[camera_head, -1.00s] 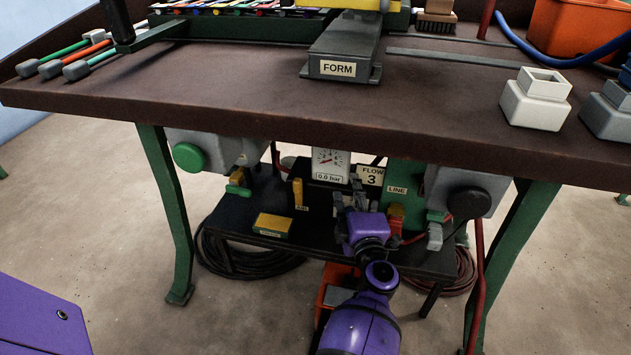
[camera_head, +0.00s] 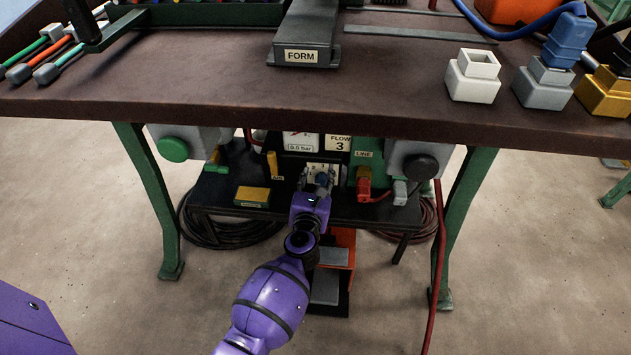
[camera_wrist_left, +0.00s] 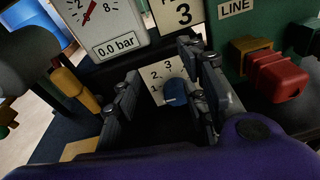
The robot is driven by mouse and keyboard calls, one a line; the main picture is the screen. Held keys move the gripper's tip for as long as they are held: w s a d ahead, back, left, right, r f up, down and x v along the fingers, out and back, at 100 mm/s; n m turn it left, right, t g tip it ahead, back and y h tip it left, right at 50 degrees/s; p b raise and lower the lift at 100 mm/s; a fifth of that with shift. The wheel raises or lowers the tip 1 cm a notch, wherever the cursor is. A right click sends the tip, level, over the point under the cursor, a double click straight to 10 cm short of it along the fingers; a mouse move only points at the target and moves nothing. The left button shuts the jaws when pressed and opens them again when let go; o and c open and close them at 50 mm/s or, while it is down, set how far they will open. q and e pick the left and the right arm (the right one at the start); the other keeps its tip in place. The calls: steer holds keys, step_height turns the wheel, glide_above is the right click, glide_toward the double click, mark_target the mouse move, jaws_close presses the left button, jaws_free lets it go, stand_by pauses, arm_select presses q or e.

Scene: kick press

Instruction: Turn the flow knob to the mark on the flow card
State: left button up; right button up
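The blue flow knob (camera_wrist_left: 177,91) sits on a pale plate (camera_wrist_left: 158,72) marked 1, 2 and 3. A short pale line shows on the knob's left side, nearest the 1; its exact aim is hard to tell. The flow card (camera_head: 339,143) above reads FLOW 3; its 3 also shows in the left wrist view (camera_wrist_left: 182,14). My left gripper (camera_head: 319,182) is in front of the plate under the table. In the left wrist view my left gripper (camera_wrist_left: 166,94) is open, with the knob seen between its fingers, apparently untouched. My right gripper is out of view.
A gauge (camera_wrist_left: 100,25) reading 0.0 bar stands left of the card. A red connector (camera_wrist_left: 277,76) by the LINE label and a yellow handle (camera_wrist_left: 75,88) flank the plate. An orange pedal unit (camera_head: 340,240) stands below.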

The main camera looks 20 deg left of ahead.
mark_target(322, 179)
arm_select(q)
steer(key=s+f+n+g+h+p, duration=0.1)
steer(key=s+f+n+h+p, duration=0.15)
steer(key=s+f+n, duration=0.4)
steer(key=shift+n+h, duration=0.45)
steer(key=shift+n, duration=0.2)
steer(key=w+b, duration=0.1)
steer(key=w, duration=0.1)
steer(key=w+b, duration=0.1)
steer(key=w, duration=0.2)
steer(key=w+b, duration=0.1)
steer(key=w, duration=0.1)
steer(key=shift+w+a+r, duration=0.2)
steer(key=shift+r, duration=0.15)
steer(key=shift+w+f, duration=0.1)
steer(key=shift+w, duration=0.5)
steer(key=shift+a, duration=0.1)
steer(key=c, duration=1)
